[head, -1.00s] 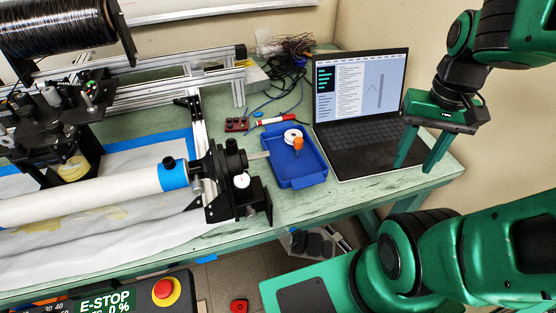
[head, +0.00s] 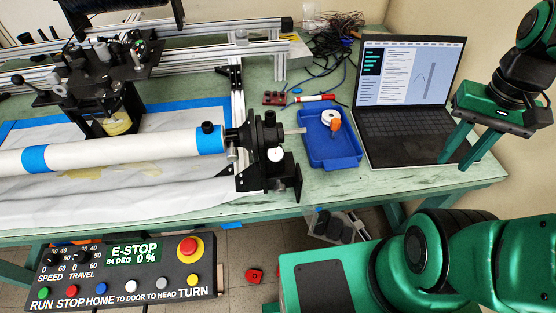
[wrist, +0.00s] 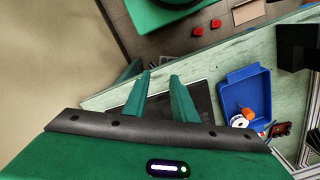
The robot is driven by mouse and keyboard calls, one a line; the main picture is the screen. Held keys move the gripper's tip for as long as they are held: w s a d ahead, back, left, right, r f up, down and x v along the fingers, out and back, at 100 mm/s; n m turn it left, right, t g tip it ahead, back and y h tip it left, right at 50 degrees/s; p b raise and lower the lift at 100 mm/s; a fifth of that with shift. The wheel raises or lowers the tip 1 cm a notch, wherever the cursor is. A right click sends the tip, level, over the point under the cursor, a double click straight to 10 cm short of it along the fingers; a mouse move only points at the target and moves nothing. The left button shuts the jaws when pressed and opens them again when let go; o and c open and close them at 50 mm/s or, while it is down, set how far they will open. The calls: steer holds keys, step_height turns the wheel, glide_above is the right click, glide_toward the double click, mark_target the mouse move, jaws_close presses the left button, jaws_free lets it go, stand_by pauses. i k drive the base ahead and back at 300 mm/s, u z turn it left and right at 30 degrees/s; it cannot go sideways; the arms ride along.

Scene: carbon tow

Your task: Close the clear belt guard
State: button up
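I cannot clearly pick out a clear belt guard in either view. The winding machine's black end unit (head: 268,160) stands at the right end of the white tube (head: 120,153), by the table's front edge. A short metal shaft sticks out to its right. My gripper (head: 456,161) hangs at the right in the head view, in front of the laptop and well apart from the end unit. Its green fingers are apart with nothing between them, as the wrist view (wrist: 160,76) also shows.
A blue tray (head: 349,162) with a white roll and an orange-capped item lies between the end unit and the laptop (head: 400,128). A control box (head: 127,270) at the front reads E-STOP, 0 %. Cables lie at the back of the green table (head: 420,182).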

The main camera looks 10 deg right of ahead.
mark_target(327, 212)
steer(key=z, duration=1.15)
steer(key=k, duration=1.55)
steer(key=u, duration=1.1)
steer(key=i, duration=0.5)
